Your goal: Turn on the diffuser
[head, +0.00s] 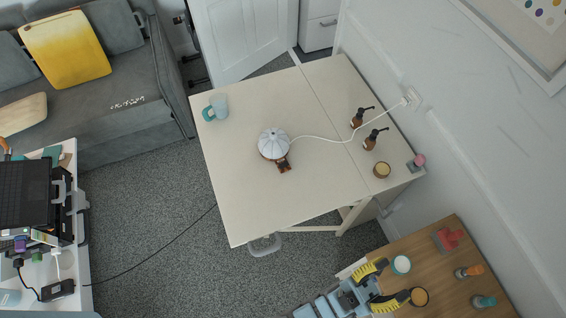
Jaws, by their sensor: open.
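The diffuser (272,143) has a white ribbed dome top on a brown base and stands on the cream table. A small dark brown piece (284,165) sits at its front right, touching or close to it. A white cable (320,138) runs from the diffuser to a wall socket (411,98). No lit light or mist shows on it. My gripper (386,285) is at the bottom of the view, with yellow-and-black fingers spread apart and empty. It is over the left part of the wooden table, well below and right of the diffuser.
A teal and light blue mug (217,109) stands at the cream table's (235,190) left. Two brown pump bottles (370,141) and a small round jar (382,170) stand at its right. The wooden table (447,290) holds jars and small bottles near my gripper. Much of the cream table is clear.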

